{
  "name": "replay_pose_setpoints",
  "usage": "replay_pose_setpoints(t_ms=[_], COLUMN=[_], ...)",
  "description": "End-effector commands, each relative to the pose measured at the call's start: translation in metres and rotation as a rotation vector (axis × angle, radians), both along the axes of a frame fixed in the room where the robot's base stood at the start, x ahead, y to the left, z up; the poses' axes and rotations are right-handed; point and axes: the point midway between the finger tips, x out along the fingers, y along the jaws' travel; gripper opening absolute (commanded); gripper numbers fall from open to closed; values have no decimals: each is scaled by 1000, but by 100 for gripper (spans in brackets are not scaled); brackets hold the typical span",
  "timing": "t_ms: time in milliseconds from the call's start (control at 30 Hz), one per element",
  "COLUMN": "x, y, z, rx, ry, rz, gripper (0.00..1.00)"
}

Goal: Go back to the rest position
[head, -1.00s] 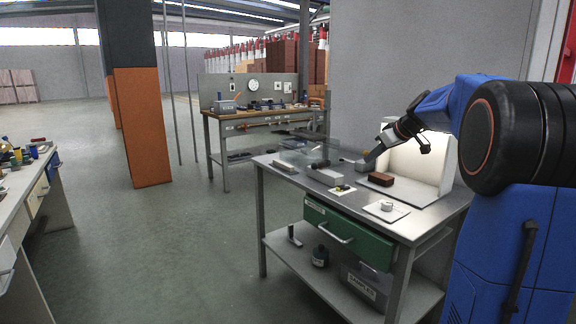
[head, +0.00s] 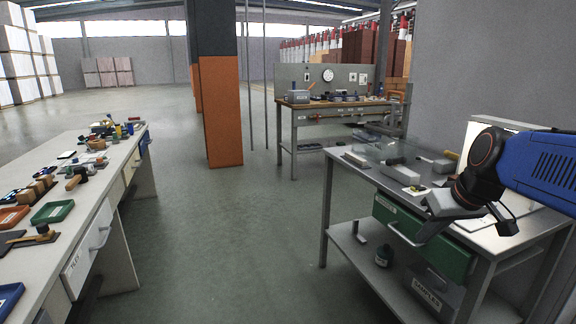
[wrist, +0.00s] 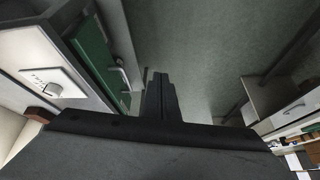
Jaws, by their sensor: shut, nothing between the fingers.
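My gripper (head: 432,228) hangs at the front edge of the metal workbench (head: 352,165), in front of the green drawer (head: 400,220). Its fingers point down and to the left, and it holds nothing. In the wrist view the two dark fingers (wrist: 160,92) are together over the grey floor, with the green drawer (wrist: 98,55) to their left. My blue arm reaches in from the right and hides part of the bench top in the head view.
A pale bench (head: 125,165) with trays and tools stands at left. An orange and dark pillar (head: 220,110) and a wooden-topped bench (head: 340,104) stand behind. Open floor (head: 235,230) lies between the benches. In the wrist view a red-brown block (wrist: 40,115) shows at left.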

Motion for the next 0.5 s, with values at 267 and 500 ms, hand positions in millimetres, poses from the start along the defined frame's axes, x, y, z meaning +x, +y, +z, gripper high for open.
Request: replay_pose_setpoints(t_ms=[267, 500], x=[-96, -153], y=[25, 28], z=[-55, -98], rx=[-29, -54], ry=[52, 73], rz=[-75, -136], gripper=[0, 0])
